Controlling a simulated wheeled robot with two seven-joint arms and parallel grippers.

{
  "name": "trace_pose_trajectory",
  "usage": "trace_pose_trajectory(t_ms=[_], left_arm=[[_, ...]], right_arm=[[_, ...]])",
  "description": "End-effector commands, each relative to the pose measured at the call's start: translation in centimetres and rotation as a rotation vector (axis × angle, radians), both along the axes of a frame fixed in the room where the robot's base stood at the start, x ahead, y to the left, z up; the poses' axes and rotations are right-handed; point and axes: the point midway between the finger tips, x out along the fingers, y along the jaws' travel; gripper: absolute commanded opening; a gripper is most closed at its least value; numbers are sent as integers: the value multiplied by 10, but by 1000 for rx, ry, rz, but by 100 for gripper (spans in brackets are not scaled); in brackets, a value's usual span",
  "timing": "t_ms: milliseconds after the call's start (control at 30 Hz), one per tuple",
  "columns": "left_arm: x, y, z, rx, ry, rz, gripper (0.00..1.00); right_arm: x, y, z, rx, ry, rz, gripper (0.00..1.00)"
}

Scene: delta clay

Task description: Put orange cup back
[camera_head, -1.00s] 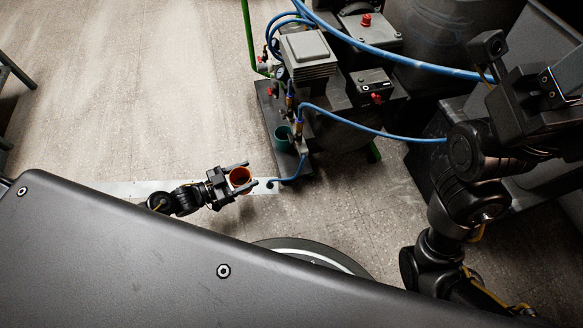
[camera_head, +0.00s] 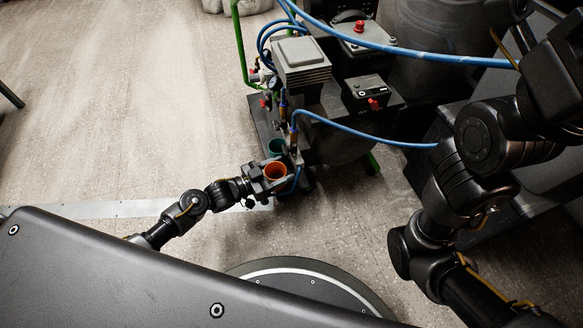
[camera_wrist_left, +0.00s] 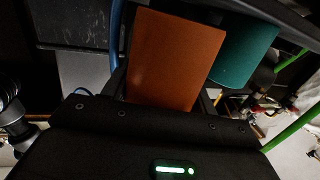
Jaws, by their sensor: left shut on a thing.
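The orange cup (camera_head: 275,171) is held upright between the fingers of my left gripper (camera_head: 277,173), its open top facing up. In the left wrist view the orange cup (camera_wrist_left: 172,60) fills the middle, between the fingers. A teal cup (camera_head: 276,146) stands just behind it on the dark base of the machine, and it shows right beside the orange cup in the left wrist view (camera_wrist_left: 243,50). The orange cup is at the front edge of that base; I cannot tell whether it touches it. My right arm is at the right, but its gripper is out of view.
The machine (camera_head: 303,62) carries gauges, brass fittings and a battery-like box (camera_head: 372,93). A blue hose (camera_head: 365,130) arcs right from the fittings close to the cups. A green post (camera_head: 240,45) stands at the back left. The floor to the left is clear.

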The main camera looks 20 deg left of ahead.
Motion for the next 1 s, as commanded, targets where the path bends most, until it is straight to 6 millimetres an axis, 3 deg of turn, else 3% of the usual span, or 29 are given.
trace_pose_trajectory(t_ms=[267,333,767,800,867,1000], left_arm=[[33,-32,-3,-4,-6,-1,32],[29,-30,-17,-1,0,0,32],[29,-29,-18,-1,-1,0,32],[29,-29,-18,-1,-1,-1,61],[29,-29,-18,-1,-1,-1,67],[29,-29,-18,-1,-1,-1,67]], right_arm=[[0,-2,-27,8,2,1,58],[1,-3,-38,12,2,1,58],[1,-4,-38,15,4,1,58],[1,-4,-37,15,4,1,58],[1,-4,-37,16,3,1,58],[1,-4,-37,16,1,1,58]])
